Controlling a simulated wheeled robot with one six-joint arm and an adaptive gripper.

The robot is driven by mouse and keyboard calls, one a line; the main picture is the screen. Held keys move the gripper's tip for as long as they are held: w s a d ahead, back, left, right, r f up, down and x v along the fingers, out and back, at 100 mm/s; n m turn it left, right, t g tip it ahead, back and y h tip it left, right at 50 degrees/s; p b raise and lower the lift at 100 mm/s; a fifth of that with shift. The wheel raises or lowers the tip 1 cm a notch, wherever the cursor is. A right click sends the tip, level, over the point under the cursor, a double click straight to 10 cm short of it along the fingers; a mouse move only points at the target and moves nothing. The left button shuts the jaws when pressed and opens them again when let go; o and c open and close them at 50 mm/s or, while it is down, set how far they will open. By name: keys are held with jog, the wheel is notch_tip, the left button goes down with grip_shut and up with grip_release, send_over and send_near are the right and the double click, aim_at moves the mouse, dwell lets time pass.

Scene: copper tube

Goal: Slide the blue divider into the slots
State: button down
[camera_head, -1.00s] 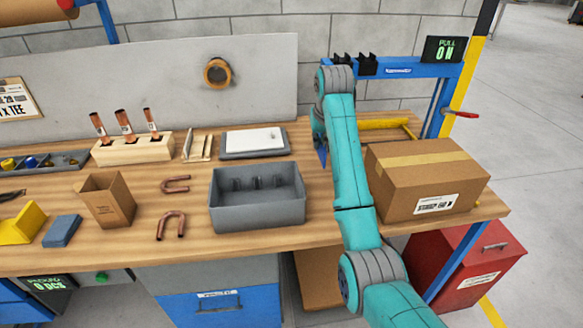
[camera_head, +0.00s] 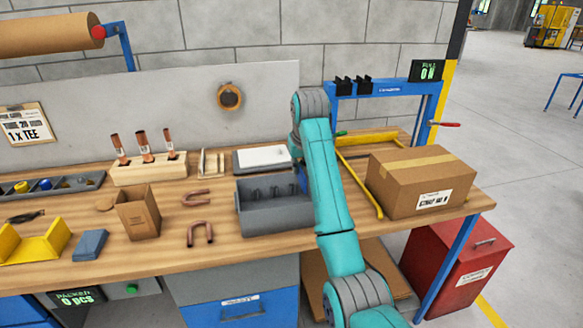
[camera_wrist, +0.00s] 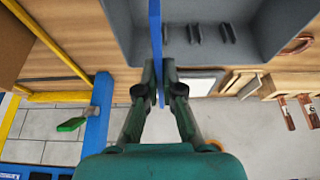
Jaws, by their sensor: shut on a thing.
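The blue divider (camera_wrist: 156,35) is seen almost edge-on in the wrist view, pinched between the fingertips of my gripper (camera_wrist: 160,88). In the head view a small part of the blue divider (camera_head: 303,180) shows beside my arm, at the right end of the grey bin (camera_head: 262,221). My arm hides most of the gripper there. The grey bin (camera_wrist: 270,50) is open-topped, with several dark slot ribs (camera_wrist: 195,34) inside.
A cardboard box (camera_head: 410,190) and a yellow frame (camera_head: 358,180) stand right of my arm. A grey tray with a white sheet (camera_head: 262,157) lies behind the bin. Bent copper tubes (camera_head: 200,234) and an open carton (camera_head: 138,214) are to its left.

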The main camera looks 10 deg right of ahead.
aim_at(299, 180)
jog(key=shift+a, duration=0.15)
jog(key=shift+f, duration=0.15)
jog(key=shift+f, duration=2.75)
jog(key=shift+f, duration=3)
jog(key=c, duration=1.2)
grip_release()
jog(key=shift+c, duration=0.2)
jog(key=shift+r, duration=0.1)
jog(key=v, duration=1.1)
jog(key=shift+s+r, duration=0.25)
jog(key=shift+r, duration=0.1)
